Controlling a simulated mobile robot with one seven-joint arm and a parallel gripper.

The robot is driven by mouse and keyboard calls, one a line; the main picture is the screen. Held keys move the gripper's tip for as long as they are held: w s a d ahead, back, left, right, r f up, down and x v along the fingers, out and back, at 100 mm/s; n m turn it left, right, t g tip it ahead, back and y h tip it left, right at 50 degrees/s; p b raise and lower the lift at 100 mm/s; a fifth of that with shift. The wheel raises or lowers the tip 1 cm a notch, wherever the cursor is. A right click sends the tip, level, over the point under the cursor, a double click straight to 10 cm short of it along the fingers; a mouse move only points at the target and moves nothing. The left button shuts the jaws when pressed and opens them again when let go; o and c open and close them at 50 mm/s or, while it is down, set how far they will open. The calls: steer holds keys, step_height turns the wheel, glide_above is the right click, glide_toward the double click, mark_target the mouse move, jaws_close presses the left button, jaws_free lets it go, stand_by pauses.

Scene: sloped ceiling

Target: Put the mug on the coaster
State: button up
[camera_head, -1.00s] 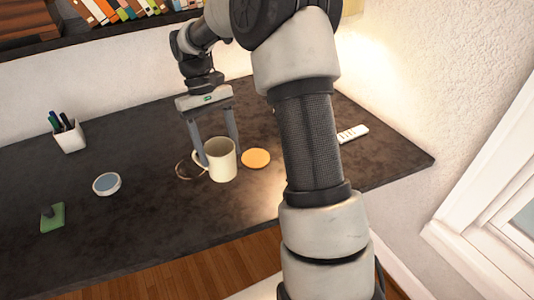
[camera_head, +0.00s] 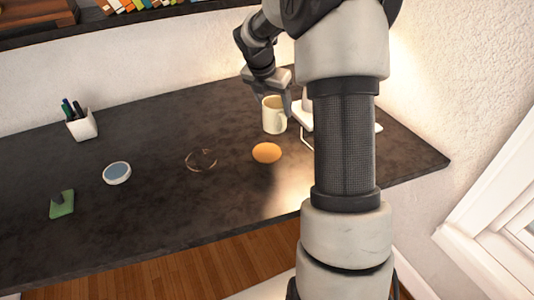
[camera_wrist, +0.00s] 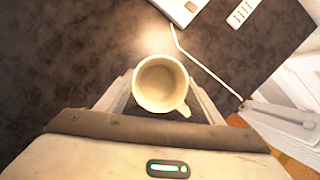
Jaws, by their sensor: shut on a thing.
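A cream mug (camera_head: 274,116) is between the fingers of my gripper (camera_head: 272,103), which is shut on it. In the wrist view the mug (camera_wrist: 162,84) looks upright and empty from above, with its handle at the lower right. The coaster appears to be the flat orange disc (camera_head: 266,152) on the dark desk. In the head view the mug shows just above and slightly right of this disc, apart from it. I cannot tell how high the mug is above the desk. The disc is not visible in the wrist view.
A dark thin ring (camera_head: 201,160) lies left of the disc. Farther left are a blue-topped round object (camera_head: 117,173), a green block-like object (camera_head: 62,204) and a white pen cup (camera_head: 82,124). A remote (camera_wrist: 242,13) and a white object with a thin cable (camera_wrist: 180,10) are near the mug.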

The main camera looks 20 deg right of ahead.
mark_target(269, 112)
steer(key=shift+w+d+n, duration=0.1)
steer(key=shift+d+n, duration=0.05)
steer(key=shift+n, duration=0.15)
steer(key=shift+f, duration=0.4)
step_height(269, 112, down, 9)
steer(key=shift+f+b, duration=0.1)
steer(key=shift+b, duration=1.15)
steer(key=o, duration=1.3)
steer(key=shift+f, duration=0.1)
steer(key=shift+c, duration=0.2)
steer(key=p+v, duration=0.1)
steer(key=v, duration=0.5)
steer(key=p+v, duration=0.1)
steer(key=v, duration=0.5)
steer(key=shift+d, duration=0.2)
